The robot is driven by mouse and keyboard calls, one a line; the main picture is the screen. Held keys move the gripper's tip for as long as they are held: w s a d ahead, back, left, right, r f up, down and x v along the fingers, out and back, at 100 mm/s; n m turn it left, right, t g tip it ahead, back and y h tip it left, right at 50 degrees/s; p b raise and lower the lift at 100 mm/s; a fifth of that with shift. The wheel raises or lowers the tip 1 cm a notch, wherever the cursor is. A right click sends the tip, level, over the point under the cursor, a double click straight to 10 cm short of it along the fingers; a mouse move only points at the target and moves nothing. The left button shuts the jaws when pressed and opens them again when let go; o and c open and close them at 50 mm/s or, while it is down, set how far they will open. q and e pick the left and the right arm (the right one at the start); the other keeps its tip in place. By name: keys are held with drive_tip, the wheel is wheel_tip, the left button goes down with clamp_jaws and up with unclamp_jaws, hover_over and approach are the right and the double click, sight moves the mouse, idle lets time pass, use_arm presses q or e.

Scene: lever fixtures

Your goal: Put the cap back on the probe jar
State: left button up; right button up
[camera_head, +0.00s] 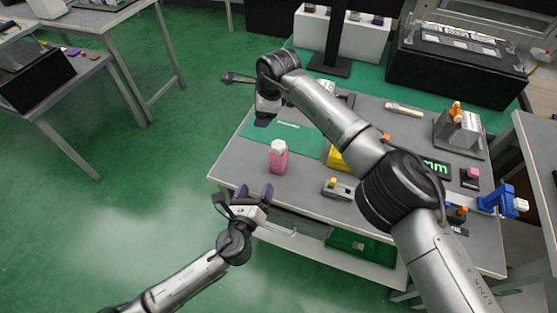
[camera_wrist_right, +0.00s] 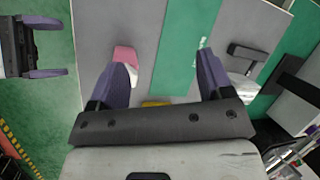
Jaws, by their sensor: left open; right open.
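A pink jar (camera_head: 279,162) with a white top (camera_head: 278,146) stands upright near the table's left front edge. I cannot tell whether the white part is a cap or the neck. No separate cap is clearly visible.
A green mat (camera_head: 255,128) lies behind the jar. A yellow block (camera_head: 336,160) and a grey fixture with a yellow knob (camera_head: 341,192) are to its right. Farther right are a grey box with an orange lever (camera_head: 457,132) and a blue clamp (camera_head: 497,198). My right arm hides the table's middle.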

sight(276, 163)
drive_tip(key=s+d+n+g+h, duration=0.1)
drive_tip(key=s+d, duration=0.1)
drive_tip(key=s+d+f+n+g+h, duration=0.1)
drive_tip(key=s+d+n+g+h, duration=0.1)
drive_tip(key=shift+s+d+f, duration=0.1)
drive_tip(key=shift+d, duration=0.05)
drive_tip(key=shift+s+d, duration=0.1)
drive_tip(key=shift+s, duration=0.05)
use_arm(q)
drive_tip(key=m, duration=0.2)
drive_tip(key=d+m+h, duration=0.1)
drive_tip(key=m, duration=0.3)
drive_tip(key=shift+s+d+r+m+h, duration=0.3)
drive_tip(key=shift+d+h, duration=0.1)
use_arm(e)
drive_tip(key=shift+n, duration=0.5)
use_arm(q)
drive_tip(key=x, duration=1.3)
drive_tip(key=shift+w+d+f, duration=0.1)
drive_tip(key=shift+w+d, duration=0.1)
drive_tip(key=shift+w, duration=0.15)
drive_tip(key=shift+c, duration=0.3)
